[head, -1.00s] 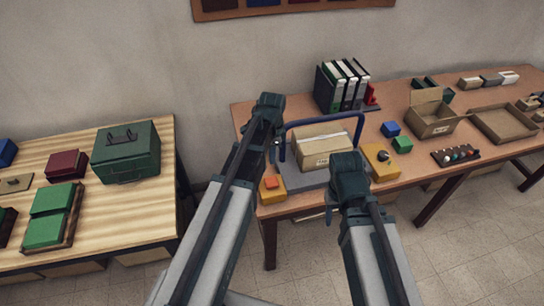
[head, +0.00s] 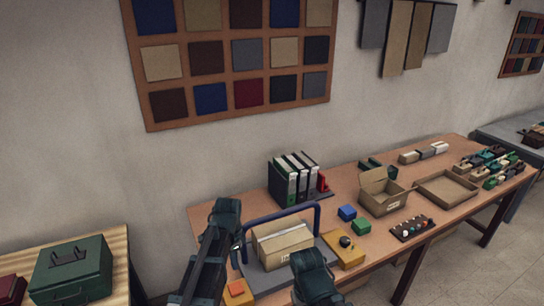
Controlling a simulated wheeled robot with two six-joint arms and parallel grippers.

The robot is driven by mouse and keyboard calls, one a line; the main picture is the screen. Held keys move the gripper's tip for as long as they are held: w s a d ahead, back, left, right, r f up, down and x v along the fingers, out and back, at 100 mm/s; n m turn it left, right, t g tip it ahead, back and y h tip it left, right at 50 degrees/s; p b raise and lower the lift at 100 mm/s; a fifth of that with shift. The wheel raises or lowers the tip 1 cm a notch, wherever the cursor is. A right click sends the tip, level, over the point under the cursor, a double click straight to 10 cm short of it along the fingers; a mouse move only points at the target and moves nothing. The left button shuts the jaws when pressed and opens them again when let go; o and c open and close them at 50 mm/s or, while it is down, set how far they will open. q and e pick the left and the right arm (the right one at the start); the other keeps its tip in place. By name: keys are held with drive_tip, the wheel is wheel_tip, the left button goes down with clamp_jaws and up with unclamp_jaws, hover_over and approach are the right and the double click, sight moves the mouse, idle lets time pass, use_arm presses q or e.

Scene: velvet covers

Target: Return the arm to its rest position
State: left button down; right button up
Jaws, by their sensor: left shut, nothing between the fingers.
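My left arm rises from the bottom edge in front of the wooden table (head: 340,205). Its gripper (head: 240,244) shows only in small part, beside the left end of a blue bar frame (head: 318,216); it is shut with nothing seen in it. My right arm comes up from the bottom edge, in front of the grey board's near side. Its gripper is hidden. Both arms are bent, with dark joints uppermost.
A cardboard box (head: 284,247) sits on the grey board within the blue frame. An orange button box (head: 240,292) and a yellow box (head: 345,250) flank it. Binders (head: 292,180), an open carton (head: 384,197) and a tray (head: 448,189) stand beyond. A green case (head: 70,271) is at left.

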use_arm(q)
drive_tip(key=s+d+f+n+b, duration=0.1)
drive_tip(key=s+d+n, duration=0.3)
drive_tip(key=s, duration=0.4)
drive_tip(key=s+d+f+n+y+b, duration=0.1)
drive_tip(key=s+d+f+n+b, duration=0.1)
drive_tip(key=s+d+n, duration=0.2)
drive_tip(key=s+d, duration=0.3)
drive_tip(key=s, duration=0.2)
drive_tip(key=shift+d, duration=0.3)
